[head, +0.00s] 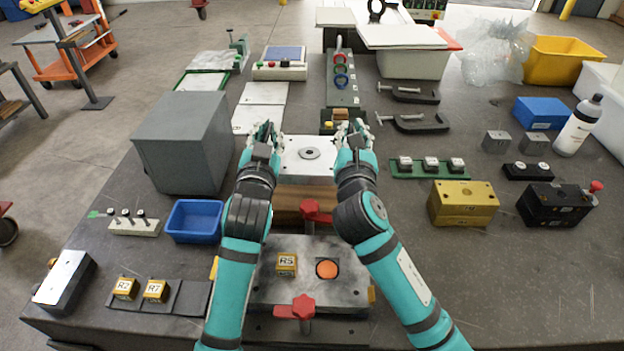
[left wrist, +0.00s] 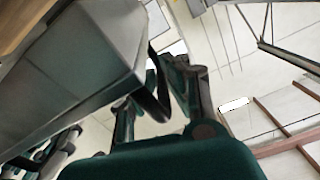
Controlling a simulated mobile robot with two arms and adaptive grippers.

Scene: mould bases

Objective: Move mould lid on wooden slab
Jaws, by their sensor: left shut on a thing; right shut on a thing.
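The mould lid (head: 292,160) is a silver plate with a round ring in its middle, seen between my two grippers in the head view. My left gripper (head: 262,135) is shut on its left side and my right gripper (head: 352,135) on its right side. The brown wooden slab (head: 290,200) shows just in front of and below the lid; I cannot tell whether they touch. In the left wrist view, a grey metal block (left wrist: 70,70), apparently the lid, sits against the dark finger, with a brown wooden surface (left wrist: 22,18) at the top left corner.
A mould base (head: 262,290) with red clamp knobs (head: 302,307) lies in front, between my arms. A grey box (head: 183,140) and blue tray (head: 194,220) stand left. A gold block (head: 463,203) and green strip (head: 430,168) lie right. The right front table is clear.

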